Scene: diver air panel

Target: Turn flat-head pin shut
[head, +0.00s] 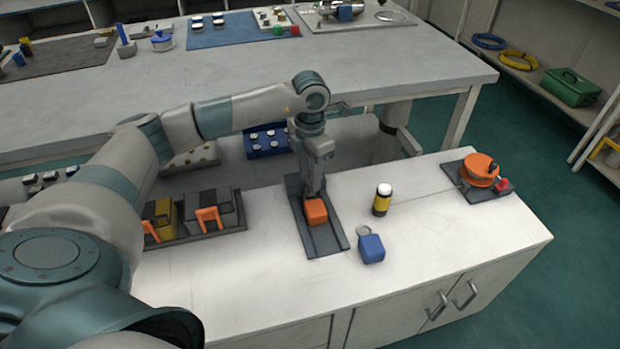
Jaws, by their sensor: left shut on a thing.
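An orange block (316,212) sits on a long dark plate (327,242) on the white counter. It seems to be the head of the flat-head pin. My left gripper (314,196) points down over the plate and is shut on the orange block from above. The fingers hide the back of the block and part of the plate, so I cannot tell the pin's exact angle. My right gripper is not in view.
A yellow-black cylinder with a white cap (382,199) and a blue padlock-like block (371,248) stand right of the plate. A dark tray (196,234) with orange-handled items lies left. An orange round valve (480,169) sits far right. The front counter is clear.

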